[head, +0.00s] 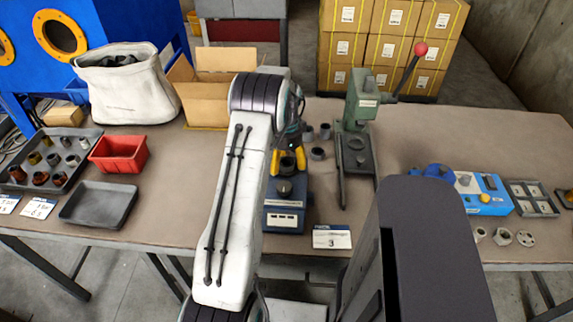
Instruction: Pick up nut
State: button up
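A grey hexagonal nut (502,237) lies on the brown table (410,215) at the right, in front of the blue device with knobs. A round grey ring (480,233) lies to its left and a flat disc with holes (525,239) to its right. My white arm rises through the middle of the head view and bends over near the blue fixture with yellow parts. The arm's end appears well to the left of the nut.
The blue fixture (284,217) stands mid-table, with a green press (357,120) behind it. At the left are a tray of parts (18,183), a red bin (118,155) and an empty dark tray (98,206). A blue device (483,195) stands behind the nut.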

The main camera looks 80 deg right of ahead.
jog(key=c, duration=1.2)
jog(key=shift+r, duration=0.1)
